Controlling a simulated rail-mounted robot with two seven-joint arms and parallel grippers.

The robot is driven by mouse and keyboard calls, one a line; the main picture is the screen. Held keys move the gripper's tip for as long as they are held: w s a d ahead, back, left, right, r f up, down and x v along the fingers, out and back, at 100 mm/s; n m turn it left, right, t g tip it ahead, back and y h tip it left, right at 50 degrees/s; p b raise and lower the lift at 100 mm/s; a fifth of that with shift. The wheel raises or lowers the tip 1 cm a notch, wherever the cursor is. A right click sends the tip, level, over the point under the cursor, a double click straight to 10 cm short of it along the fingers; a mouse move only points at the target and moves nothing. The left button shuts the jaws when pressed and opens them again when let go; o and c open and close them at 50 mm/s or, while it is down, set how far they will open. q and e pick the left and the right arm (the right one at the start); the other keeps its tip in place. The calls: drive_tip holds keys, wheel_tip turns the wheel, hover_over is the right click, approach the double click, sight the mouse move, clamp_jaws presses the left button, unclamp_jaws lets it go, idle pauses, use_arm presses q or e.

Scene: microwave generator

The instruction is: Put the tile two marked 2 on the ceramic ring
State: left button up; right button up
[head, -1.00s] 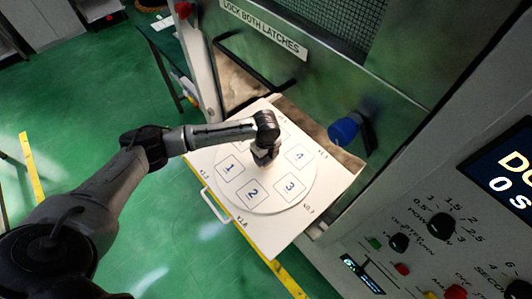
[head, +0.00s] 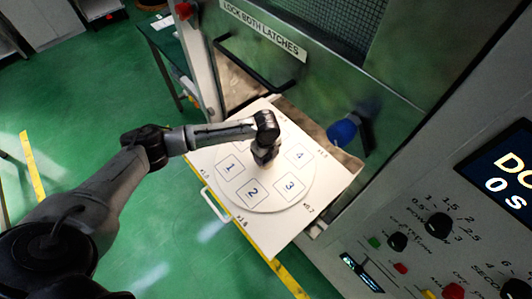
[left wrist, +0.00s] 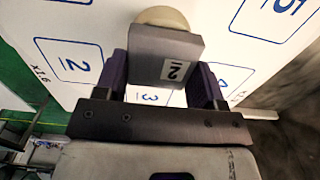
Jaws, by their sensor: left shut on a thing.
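My left gripper (left wrist: 165,82) is shut on tile two (left wrist: 168,52), a grey block with a white label marked 2. The tile sits between the two dark purple fingers. A round cream piece (left wrist: 162,16), which looks like the ceramic ring, shows just beyond the tile and is partly hidden by it. I cannot tell whether the tile touches it. In the head view my left gripper (head: 264,155) is over the middle of the white round plate (head: 282,203), and the tile and ring are mostly hidden there. My right gripper is not in view.
The plate has numbered squares and lies on a white drawer tray (head: 330,195) with a front handle (head: 216,206). A blue knob (head: 343,130) and the metal cabinet stand behind. A control panel (head: 440,225) is at the right. Green floor lies at the left.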

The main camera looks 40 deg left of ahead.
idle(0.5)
use_arm(q)
drive_tip(key=shift+f, duration=0.25)
drive_tip(key=o, duration=1.1)
drive_tip(key=shift+o, duration=0.6)
drive_tip(key=shift+r, duration=0.15)
drive_tip(key=shift+r+p, duration=1)
drive_tip(key=shift+p, duration=0.4)
drive_tip(key=shift+r+p, duration=1.25)
drive_tip(key=shift+p, duration=0.15)
drive_tip(key=shift+r+p, duration=1.15)
drive_tip(key=shift+p, duration=0.1)
